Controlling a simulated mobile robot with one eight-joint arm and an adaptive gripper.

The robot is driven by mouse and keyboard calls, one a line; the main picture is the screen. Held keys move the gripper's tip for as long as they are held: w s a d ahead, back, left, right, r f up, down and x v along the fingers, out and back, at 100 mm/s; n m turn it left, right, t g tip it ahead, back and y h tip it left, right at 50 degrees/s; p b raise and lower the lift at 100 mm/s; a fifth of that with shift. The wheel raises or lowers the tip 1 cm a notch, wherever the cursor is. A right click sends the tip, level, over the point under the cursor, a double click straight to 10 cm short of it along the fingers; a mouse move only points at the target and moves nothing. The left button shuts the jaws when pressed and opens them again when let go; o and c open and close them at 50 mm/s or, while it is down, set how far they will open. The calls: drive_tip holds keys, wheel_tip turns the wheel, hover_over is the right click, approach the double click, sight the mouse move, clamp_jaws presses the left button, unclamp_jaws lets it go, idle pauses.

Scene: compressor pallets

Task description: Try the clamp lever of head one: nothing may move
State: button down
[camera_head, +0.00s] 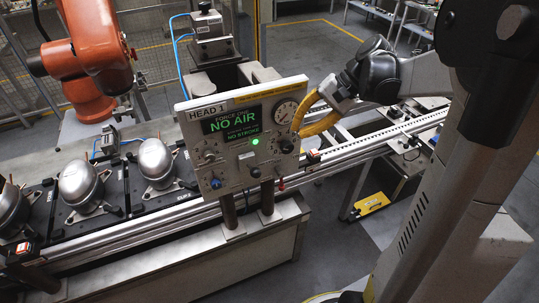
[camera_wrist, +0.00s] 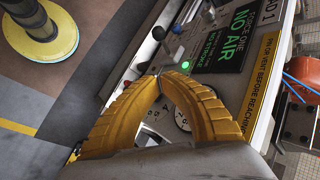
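The head one panel (camera_head: 240,133) is a grey box labelled HEAD 1. Its dark screen (camera_head: 232,122) reads NO AIR and NO STROKE in green, and a green lamp (camera_head: 255,142) is lit. Small knobs and levers sit on its face, including a black knob (camera_head: 287,147); I cannot tell which is the clamp lever. My yellow-fingered gripper (camera_head: 306,118) is at the panel's right edge, beside the round gauge (camera_head: 285,111). In the wrist view my gripper (camera_wrist: 159,78) has its tips together, with nothing seen held. A black-knobbed lever (camera_wrist: 158,34) stands beyond the tips.
Silver compressors (camera_head: 156,160) sit on dark pallets on the conveyor to the left. An orange robot arm (camera_head: 97,60) stands behind them. The conveyor rail (camera_head: 385,135) runs on right of the panel. Open floor (camera_head: 275,275) lies in front.

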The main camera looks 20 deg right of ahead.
sight(252, 170)
drive_tip(key=a+f, duration=0.9)
drive_tip(key=shift+w+f, duration=0.2)
drive_tip(key=shift+w, duration=0.1)
drive_tip(key=shift+f+b, duration=0.1)
drive_tip(key=shift+b, duration=0.3)
drive_tip(key=shift+s+f+t+b, duration=0.1)
drive_tip(key=shift+s+t+b, duration=0.1)
drive_tip(key=shift+t+b, duration=0.15)
